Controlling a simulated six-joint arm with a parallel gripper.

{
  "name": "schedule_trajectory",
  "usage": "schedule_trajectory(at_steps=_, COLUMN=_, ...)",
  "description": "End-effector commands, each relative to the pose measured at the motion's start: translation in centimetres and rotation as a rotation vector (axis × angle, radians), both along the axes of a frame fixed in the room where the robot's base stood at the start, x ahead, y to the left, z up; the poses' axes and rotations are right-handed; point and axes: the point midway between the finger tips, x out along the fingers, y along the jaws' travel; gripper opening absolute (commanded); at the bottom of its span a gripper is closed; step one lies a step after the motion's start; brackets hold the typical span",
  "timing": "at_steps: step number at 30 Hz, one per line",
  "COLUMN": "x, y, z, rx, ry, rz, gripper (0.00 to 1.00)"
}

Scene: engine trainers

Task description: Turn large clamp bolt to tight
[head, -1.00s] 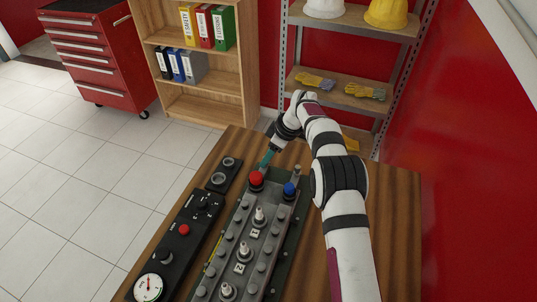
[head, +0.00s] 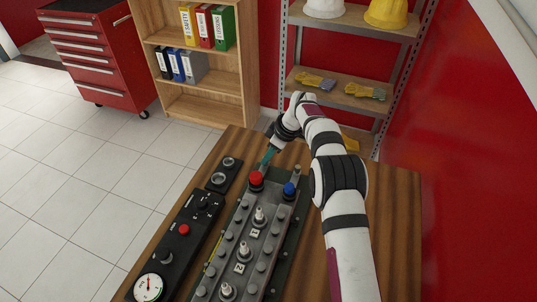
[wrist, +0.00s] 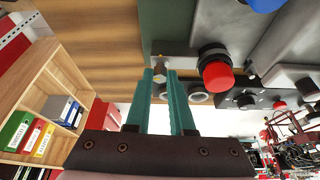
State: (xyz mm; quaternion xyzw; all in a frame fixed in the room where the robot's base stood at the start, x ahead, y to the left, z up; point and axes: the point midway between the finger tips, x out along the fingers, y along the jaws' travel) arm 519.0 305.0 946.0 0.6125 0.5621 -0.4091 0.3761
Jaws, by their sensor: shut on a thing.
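My gripper (head: 265,162) reaches down at the far end of the engine trainer (head: 232,236), beside the red cap. In the wrist view my gripper's two teal fingers (wrist: 160,76) are close together. They are shut on a small brass-coloured bolt (wrist: 159,73), which I take to be the large clamp bolt. It sits at a grey metal bracket (wrist: 178,62). In the head view the bolt is hidden by the gripper and the red cap. I see no mark that tells how far it is turned.
The red cap (head: 256,178) is close beside my gripper, and it also shows in the wrist view (wrist: 217,75). A blue cap (head: 290,189) is to its right. A black panel with a gauge (head: 149,287) lies left of the trainer.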

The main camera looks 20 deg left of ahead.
Motion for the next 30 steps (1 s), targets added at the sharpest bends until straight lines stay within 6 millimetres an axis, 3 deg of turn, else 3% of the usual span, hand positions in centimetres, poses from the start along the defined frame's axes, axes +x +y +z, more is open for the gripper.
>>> schedule_trajectory(at_steps=8, x=-0.27, y=0.10, z=0.05, rx=0.000, ry=0.003, rz=-0.150, gripper=0.00)
schedule_trajectory(at_steps=30, x=-0.77, y=0.54, z=0.08, rx=0.002, ry=-0.002, rz=-0.843, gripper=0.00)
